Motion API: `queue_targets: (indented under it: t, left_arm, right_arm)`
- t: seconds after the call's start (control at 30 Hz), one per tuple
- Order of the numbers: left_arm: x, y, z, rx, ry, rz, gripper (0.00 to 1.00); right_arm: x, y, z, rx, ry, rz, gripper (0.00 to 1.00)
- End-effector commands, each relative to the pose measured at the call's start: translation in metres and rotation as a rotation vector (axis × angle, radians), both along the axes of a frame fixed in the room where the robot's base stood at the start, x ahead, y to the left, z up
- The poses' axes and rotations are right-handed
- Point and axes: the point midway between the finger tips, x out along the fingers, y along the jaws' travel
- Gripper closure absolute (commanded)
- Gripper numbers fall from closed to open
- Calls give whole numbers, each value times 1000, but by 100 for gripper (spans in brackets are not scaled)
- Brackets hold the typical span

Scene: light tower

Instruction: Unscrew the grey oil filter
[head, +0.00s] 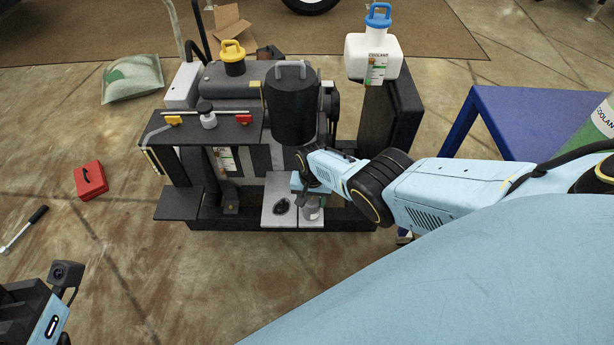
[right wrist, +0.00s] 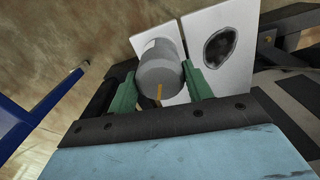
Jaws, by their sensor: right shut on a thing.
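The grey oil filter (right wrist: 160,66) is a short cylinder standing out from a light grey plate. In the head view the filter (head: 311,208) shows low on the front of the engine unit, partly covered by my right gripper (head: 307,193). In the right wrist view my right gripper (right wrist: 160,82) has its two green fingers on either side of the filter, shut on it. The filter still sits against the plate. Of my left arm, only the wrist part with its small camera shows at the lower left of the head view; its fingertips are out of sight.
Beside the filter is a plate with a dark round opening (head: 282,206). A black cylinder with a handle (head: 290,105) rises above. A white coolant jug (head: 373,58) and a blue table (head: 520,115) stand right. A red box (head: 90,180) lies on open floor at left.

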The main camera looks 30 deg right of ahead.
Motion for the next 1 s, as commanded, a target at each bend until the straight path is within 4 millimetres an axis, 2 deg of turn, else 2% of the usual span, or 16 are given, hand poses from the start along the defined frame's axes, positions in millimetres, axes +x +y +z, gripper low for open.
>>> queue_targets:
  t: [0.03, 0.07, 0.17, 0.5, 0.87, 1.0]
  left_arm:
    - [0, 0, 0, 0, 0, 0, 64]
    - [0, 0, 0, 0, 0, 0, 64]
    - [0, 0, 0, 0, 0, 0, 64]
    - [0, 0, -1, 0, 0, 0, 64]
    - [0, 0, -1, 0, 0, 0, 64]
    - [0, 0, -2, 0, 0, 0, 64]
  right_arm:
    - [0, 0, 0, 0, -1, 0, 77]
    - [1, 0, 1, 0, -3, 1, 81]
    - [1, 0, 1, 0, -3, 38, 82]
    - [2, 0, 1, -1, -3, 421, 82]
    - [2, 0, 2, 0, -4, 460, 82]
    - [2, 0, 2, -1, -5, 580, 82]
